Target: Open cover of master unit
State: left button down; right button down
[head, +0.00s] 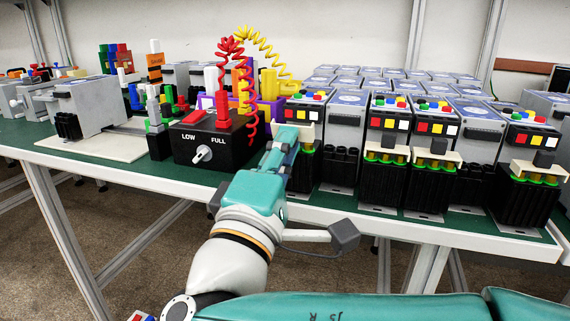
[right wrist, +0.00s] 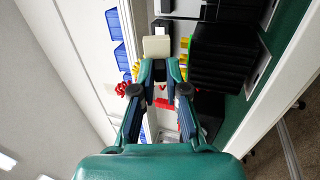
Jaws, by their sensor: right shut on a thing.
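The unit at my right gripper (head: 284,148), which I take as the master unit (head: 308,107), is a black block with coloured buttons on top and coloured squares on its front. A cream cover (head: 306,131) shows on its front just beyond my fingertips. In the right wrist view the gripper (right wrist: 159,72) has its fingertips close together at the cream cover (right wrist: 157,46), shut on it. The fingers hide part of the cover and unit front in the head view. My left gripper is not in view.
A black box with LOW/FULL knob (head: 218,140) and coiled red and yellow leads stands left of my gripper. Similar units with cream covers (head: 385,152) stand to the right. Grey units fill the back of the green table (head: 120,172). The front edge is close under my arm.

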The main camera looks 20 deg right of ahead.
jog(key=shift+f, duration=0.25)
jog(key=c, duration=1.5)
grip_release()
jog(key=shift+r, duration=0.1)
notch_tip(320, 180, up, 10)
jog(key=shift+f, duration=0.1)
